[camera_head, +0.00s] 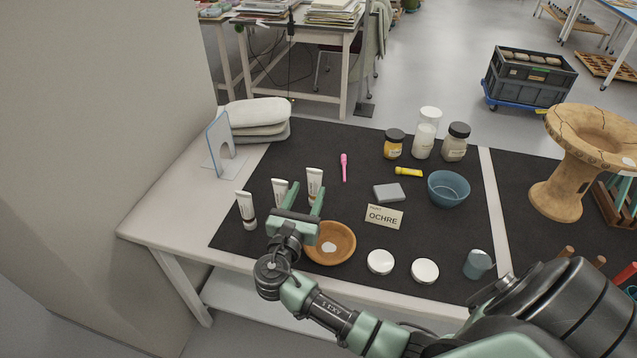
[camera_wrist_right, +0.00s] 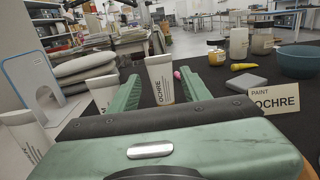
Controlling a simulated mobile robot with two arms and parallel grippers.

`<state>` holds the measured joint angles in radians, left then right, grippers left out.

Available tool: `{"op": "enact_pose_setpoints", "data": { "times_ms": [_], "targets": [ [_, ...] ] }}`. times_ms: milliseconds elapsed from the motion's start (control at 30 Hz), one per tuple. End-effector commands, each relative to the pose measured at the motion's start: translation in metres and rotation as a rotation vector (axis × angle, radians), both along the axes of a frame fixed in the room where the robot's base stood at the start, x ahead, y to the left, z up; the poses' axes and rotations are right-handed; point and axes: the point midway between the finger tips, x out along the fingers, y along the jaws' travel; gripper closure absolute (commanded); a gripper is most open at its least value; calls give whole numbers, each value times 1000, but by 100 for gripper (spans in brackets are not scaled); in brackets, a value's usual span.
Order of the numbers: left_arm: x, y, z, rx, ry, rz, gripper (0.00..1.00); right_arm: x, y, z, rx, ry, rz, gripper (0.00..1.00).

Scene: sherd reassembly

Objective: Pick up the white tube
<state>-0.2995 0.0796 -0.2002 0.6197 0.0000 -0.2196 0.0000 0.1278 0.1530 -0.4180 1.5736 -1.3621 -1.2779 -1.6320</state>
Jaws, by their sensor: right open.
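Three white tubes stand upright on the dark mat (camera_head: 300,145). The left tube (camera_head: 245,210), the middle tube (camera_head: 280,190) and the right tube (camera_head: 315,182) stand in a slanting row. My right gripper (camera_head: 306,191) is open and reaches in from the front. In the wrist view, the right tube (camera_wrist_right: 160,80) shows between the open fingers of the gripper (camera_wrist_right: 158,77). The middle tube (camera_wrist_right: 102,90) is just outside the left finger, and the left tube (camera_wrist_right: 25,130) is at the left edge. Contact cannot be told. My left gripper is not in view.
A wooden bowl (camera_head: 347,244) with a white piece in it is close at the gripper's right. An ochre label card (camera_head: 384,216), a grey block (camera_head: 389,192) and a blue bowl (camera_head: 449,188) are further right. A pink tool (camera_head: 344,167) lies behind the tubes.

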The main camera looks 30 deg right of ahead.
Motion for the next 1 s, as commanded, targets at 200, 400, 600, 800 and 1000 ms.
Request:
{"op": "enact_pose_setpoints", "data": {
  "times_ms": [200, 400, 600, 800, 1000],
  "targets": [
    [0, 1, 2, 1, 1, 0, 64, 16, -18, 1, -2, -1, -1, 52],
    [0, 0, 7, 0, 1, 0, 64, 34, -39, 3, -2, -1, -2, 52],
    [0, 0, 7, 0, 1, 0, 64, 49, -56, 1, -1, -1, -1, 52],
    [0, 0, 7, 0, 1, 0, 64, 50, -57, 1, 1, -1, -1, 52],
    [0, 0, 7, 0, 1, 0, 64, 50, -57, 1, 1, -1, -1, 94]
  ]
}}
